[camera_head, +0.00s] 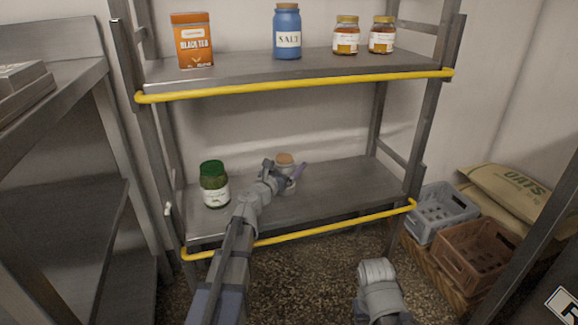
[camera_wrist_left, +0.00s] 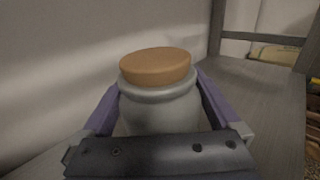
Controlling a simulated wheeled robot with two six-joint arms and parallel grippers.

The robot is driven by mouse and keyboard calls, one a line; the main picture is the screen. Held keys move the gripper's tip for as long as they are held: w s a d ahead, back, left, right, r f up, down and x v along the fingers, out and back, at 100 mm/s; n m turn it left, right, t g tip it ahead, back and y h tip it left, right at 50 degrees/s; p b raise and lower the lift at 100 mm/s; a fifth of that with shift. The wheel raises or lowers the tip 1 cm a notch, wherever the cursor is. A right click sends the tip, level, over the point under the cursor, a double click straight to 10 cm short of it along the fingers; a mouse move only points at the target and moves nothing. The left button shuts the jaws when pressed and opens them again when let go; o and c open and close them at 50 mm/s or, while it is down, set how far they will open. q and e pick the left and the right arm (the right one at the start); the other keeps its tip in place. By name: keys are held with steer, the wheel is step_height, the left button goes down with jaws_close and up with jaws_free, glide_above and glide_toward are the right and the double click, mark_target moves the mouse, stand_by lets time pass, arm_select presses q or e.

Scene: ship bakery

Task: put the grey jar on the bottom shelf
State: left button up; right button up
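The grey jar (camera_head: 288,183) with a round cork lid (camera_head: 284,158) is upright at the bottom shelf (camera_head: 345,190), near its middle. In the left wrist view the jar (camera_wrist_left: 160,108) fills the centre, with its lid on. My left gripper (camera_head: 284,172) reaches in from the front, with one purple finger on each side of the jar. In the left wrist view the fingers (camera_wrist_left: 158,100) appear closed against its sides. The jar's base is mostly hidden, so I cannot tell if it touches the shelf. My right arm shows low in the head view, but its gripper does not.
A green-lidded jar (camera_head: 214,185) stands left on the bottom shelf. The upper shelf (camera_head: 250,68) holds an orange tin (camera_head: 192,42), a blue salt jar (camera_head: 287,32) and two amber jars. Yellow rails (camera_head: 330,224) edge both shelves. Crates (camera_head: 440,212) stand right. The bottom shelf's right part is clear.

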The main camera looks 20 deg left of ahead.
arm_select(q)
steer(key=shift+r+p, duration=0.25)
steer(key=shift+p, duration=0.05)
steer(key=s, duration=0.4)
steer(key=s+a, duration=0.1)
steer(key=s, duration=0.3)
steer(key=s+a, duration=0.1)
steer(key=s, duration=0.2)
steer(key=shift+s+a+f, duration=0.1)
steer(key=shift+s+a, duration=0.05)
steer(key=shift+s, duration=0.25)
